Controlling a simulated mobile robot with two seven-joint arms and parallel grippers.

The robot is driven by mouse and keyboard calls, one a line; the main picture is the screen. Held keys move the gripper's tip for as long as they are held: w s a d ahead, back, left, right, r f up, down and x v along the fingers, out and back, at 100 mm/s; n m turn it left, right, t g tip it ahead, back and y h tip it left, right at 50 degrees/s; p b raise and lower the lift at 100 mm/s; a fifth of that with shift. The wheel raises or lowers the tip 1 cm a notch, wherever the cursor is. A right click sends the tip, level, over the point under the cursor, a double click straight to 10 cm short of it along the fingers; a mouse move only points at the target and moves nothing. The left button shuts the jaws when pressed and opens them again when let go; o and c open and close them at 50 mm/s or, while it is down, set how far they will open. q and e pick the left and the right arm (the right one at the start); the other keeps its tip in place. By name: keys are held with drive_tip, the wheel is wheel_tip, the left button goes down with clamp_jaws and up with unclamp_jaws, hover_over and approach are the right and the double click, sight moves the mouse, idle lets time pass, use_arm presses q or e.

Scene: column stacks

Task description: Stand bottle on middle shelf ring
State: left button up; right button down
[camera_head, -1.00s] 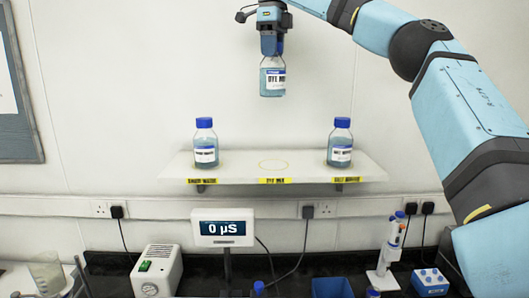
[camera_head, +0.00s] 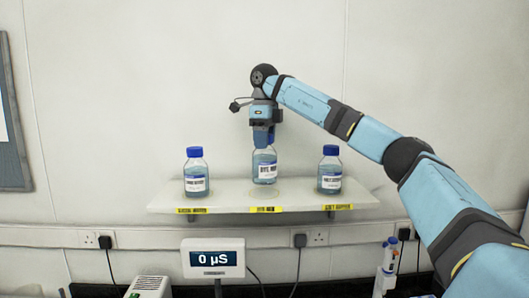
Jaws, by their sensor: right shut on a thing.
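The bottle (camera_head: 265,167), clear with blue liquid and a white label, hangs upright from my right gripper (camera_head: 263,138). The gripper is shut on its top and hides the cap. The bottle is over the middle of the white shelf (camera_head: 230,196). A faint yellow ring (camera_head: 266,194) shows on the shelf just below the bottle's base. The base looks slightly above the shelf and a little behind the ring's front edge; I cannot tell the exact gap. My left gripper is out of view.
Yellow labels (camera_head: 265,209) line the front edge. A meter (camera_head: 213,259) reading 0 µS stands below.

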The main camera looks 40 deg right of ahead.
sight(264, 151)
wheel_tip(264, 151, down, 3)
drive_tip(key=shift+a+r, duration=0.1)
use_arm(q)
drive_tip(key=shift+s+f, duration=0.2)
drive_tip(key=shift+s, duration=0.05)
use_arm(e)
drive_tip(key=shift+f, duration=0.25)
drive_tip(key=shift+c, duration=2.4)
unclamp_jaws()
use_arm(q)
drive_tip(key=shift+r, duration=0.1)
use_arm(e)
drive_tip(key=shift+r, duration=0.3)
wheel_tip(264, 151, up, 11)
drive_tip(key=shift+f, duration=0.1)
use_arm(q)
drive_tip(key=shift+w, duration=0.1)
use_arm(e)
drive_tip(key=shift+r, duration=0.35)
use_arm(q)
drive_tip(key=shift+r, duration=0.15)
